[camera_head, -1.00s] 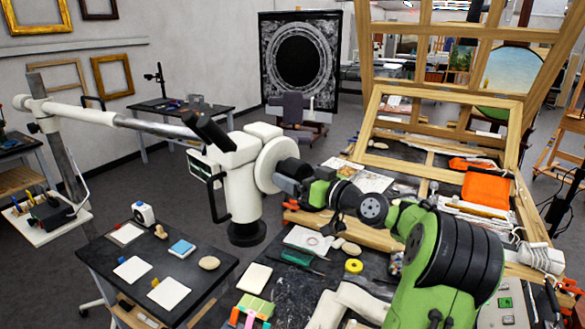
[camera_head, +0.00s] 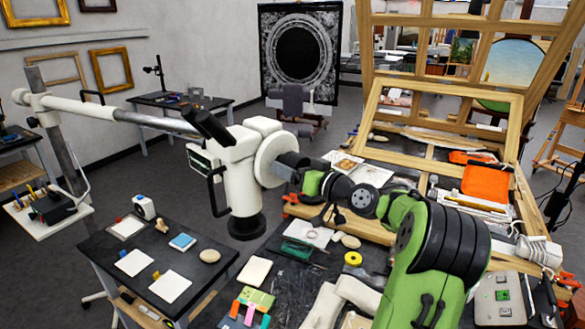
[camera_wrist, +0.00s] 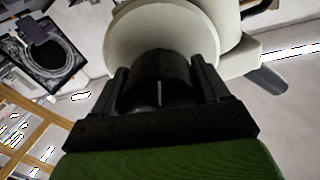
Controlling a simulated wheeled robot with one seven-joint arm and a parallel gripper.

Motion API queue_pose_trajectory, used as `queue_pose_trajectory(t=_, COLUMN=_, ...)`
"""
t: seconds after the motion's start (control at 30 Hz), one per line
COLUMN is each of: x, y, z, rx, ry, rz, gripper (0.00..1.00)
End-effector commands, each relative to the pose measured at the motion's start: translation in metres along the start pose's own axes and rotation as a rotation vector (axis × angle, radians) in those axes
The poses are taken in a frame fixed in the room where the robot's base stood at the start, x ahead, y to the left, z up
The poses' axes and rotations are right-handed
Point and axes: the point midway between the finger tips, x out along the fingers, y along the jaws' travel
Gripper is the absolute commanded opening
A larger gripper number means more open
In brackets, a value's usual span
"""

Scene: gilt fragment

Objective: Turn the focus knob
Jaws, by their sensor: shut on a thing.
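The white microscope (camera_head: 243,180) hangs on a long boom arm, left of centre in the head view. A large pale disc (camera_head: 270,160) is on its right side, and it fills the top of the wrist view (camera_wrist: 160,25). The black focus knob (camera_wrist: 156,66) sticks out from this disc. It is a dark cylinder with a short white line on it. My gripper (camera_wrist: 159,76) has one finger on each side of the knob and is shut on it. In the head view my gripper (camera_head: 290,169) is up against the disc's right side, and the knob is largely hidden there.
A dark side table (camera_head: 150,255) with cards and small blocks is at lower left. The workbench (camera_head: 325,262) below my arm holds a yellow roll (camera_head: 353,258), papers and tools. A wooden frame (camera_head: 445,100) stands behind my arm. Open floor lies behind the microscope.

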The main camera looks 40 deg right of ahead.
Motion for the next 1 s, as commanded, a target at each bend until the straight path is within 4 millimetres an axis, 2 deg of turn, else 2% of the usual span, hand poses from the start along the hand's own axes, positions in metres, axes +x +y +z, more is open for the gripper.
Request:
queue_pose_trajectory(t=0.13, x=0.000, y=0.000, z=0.000, rx=0.093, ry=-0.003, rz=0.001, gripper=0.44)
queue_pose_trajectory(t=0.4, x=0.000, y=0.000, z=0.000, rx=0.101, ry=-0.002, rz=0.001, gripper=0.44)
queue_pose_trajectory(t=0.43, x=0.000, y=0.000, z=0.000, rx=0.101, ry=-0.002, rz=0.001, gripper=0.79)
queue_pose_trajectory(t=0.53, x=0.000, y=0.000, z=0.000, rx=0.100, ry=-0.002, rz=0.001, gripper=0.95)
queue_pose_trajectory(t=0.57, x=0.000, y=0.000, z=0.000, rx=0.100, ry=-0.002, rz=0.001, gripper=0.97)
queue_pose_trajectory(t=0.87, x=-0.004, y=0.000, z=0.001, rx=0.099, ry=-0.002, rz=0.002, gripper=0.97)
queue_pose_trajectory(t=1.0, x=-0.029, y=0.002, z=0.002, rx=0.097, ry=0.000, rz=0.006, gripper=0.97)
